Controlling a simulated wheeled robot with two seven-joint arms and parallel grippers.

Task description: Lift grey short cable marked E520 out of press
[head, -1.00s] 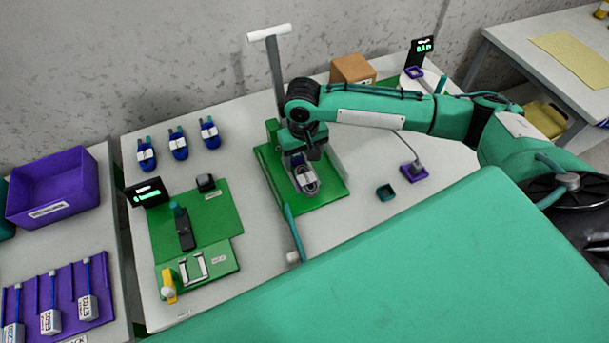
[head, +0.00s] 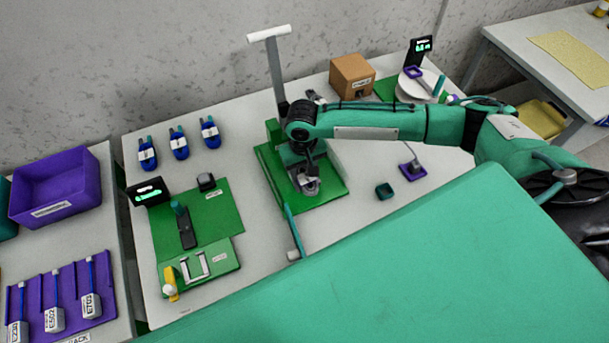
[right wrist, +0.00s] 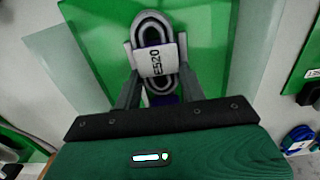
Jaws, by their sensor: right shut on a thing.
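The grey short cable marked E520 (right wrist: 155,60) is a small oval coil with a white label, seen in the right wrist view. In the head view it shows as a small grey shape (head: 310,187) at the press, mostly covered by my gripper. The press (head: 330,198) has a green base plate and a tall grey lever with a white handle. My right gripper (right wrist: 160,88) has a finger on each side of the coil and is shut on it. Something purple shows within and below the coil. Whether the coil touches the press is hidden. My left gripper is out of view.
Left of the press are several blue coils (head: 179,145) and a green fixture board (head: 215,212). A cardboard box (head: 351,76) stands behind my arm. A purple bin (head: 60,190) is far left.

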